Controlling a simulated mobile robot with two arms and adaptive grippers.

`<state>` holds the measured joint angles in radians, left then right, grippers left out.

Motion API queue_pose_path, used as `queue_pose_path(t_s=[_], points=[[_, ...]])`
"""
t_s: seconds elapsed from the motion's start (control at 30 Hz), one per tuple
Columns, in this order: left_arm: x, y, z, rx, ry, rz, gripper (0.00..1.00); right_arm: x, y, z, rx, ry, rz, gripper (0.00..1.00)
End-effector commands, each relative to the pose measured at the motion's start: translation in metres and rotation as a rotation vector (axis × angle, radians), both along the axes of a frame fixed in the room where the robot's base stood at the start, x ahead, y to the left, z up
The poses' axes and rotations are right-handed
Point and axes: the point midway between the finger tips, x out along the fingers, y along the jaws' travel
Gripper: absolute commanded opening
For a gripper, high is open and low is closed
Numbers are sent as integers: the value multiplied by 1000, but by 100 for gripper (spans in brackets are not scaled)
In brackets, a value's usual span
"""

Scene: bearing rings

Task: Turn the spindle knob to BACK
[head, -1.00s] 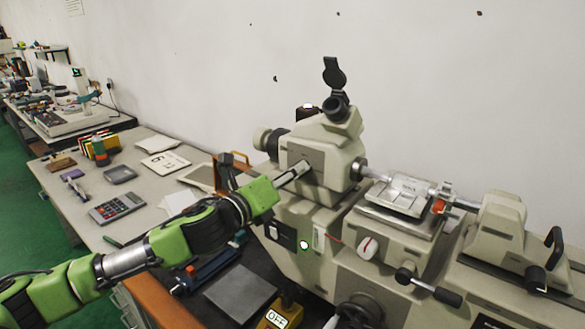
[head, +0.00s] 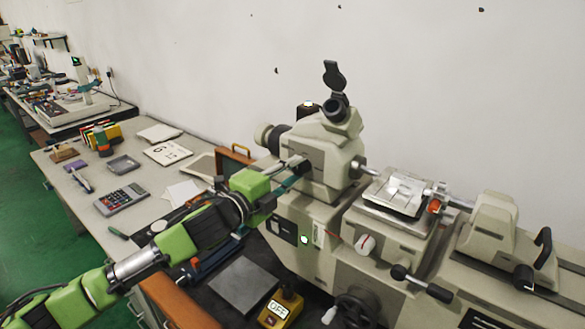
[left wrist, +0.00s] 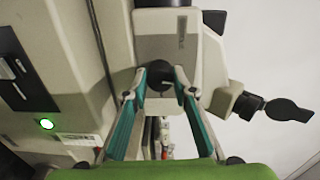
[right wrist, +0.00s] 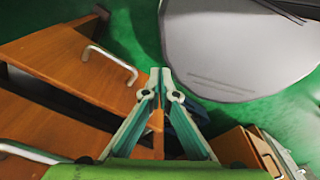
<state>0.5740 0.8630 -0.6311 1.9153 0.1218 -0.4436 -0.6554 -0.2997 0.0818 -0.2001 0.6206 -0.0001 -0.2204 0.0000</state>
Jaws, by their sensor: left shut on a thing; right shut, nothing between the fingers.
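A small dark knob (left wrist: 157,75) lies between my left fingertips in the left wrist view. It sits on the front of the pale headstock (head: 325,165) of the machine, at the dark plate, and is mostly hidden in the head view. My left gripper (head: 298,168) reaches it from the left and is shut on it; it also shows in the left wrist view (left wrist: 160,82). Markings for the knob's positions are not readable. My right gripper (right wrist: 165,78) is shut and empty, away from the machine.
A white knob with a red mark (head: 366,244) and a black-handled lever (head: 425,285) are lower right. A yellow OFF box (head: 281,308) stands below. A bench with a calculator (head: 121,199) is at left. Brown drawers (right wrist: 75,60) and a grey round surface (right wrist: 235,50) are near my right gripper.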

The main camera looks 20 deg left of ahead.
Motion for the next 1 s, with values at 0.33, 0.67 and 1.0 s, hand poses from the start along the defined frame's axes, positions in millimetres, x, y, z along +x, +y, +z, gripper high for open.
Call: queue_pose_path(t_s=[0.33, 0.67, 1.0], points=[[0, 0, 0, -139, 51, -1, 3, 0, 0, 7, 0, 0, -1, 0], [0, 0, -1, -167, 62, -1, 3, 0, 0, 7, 0, 0, -1, 0], [0, 0, -1, -166, 61, -1, 42, 0, 2, 7, 2, 0, -2, 0]])
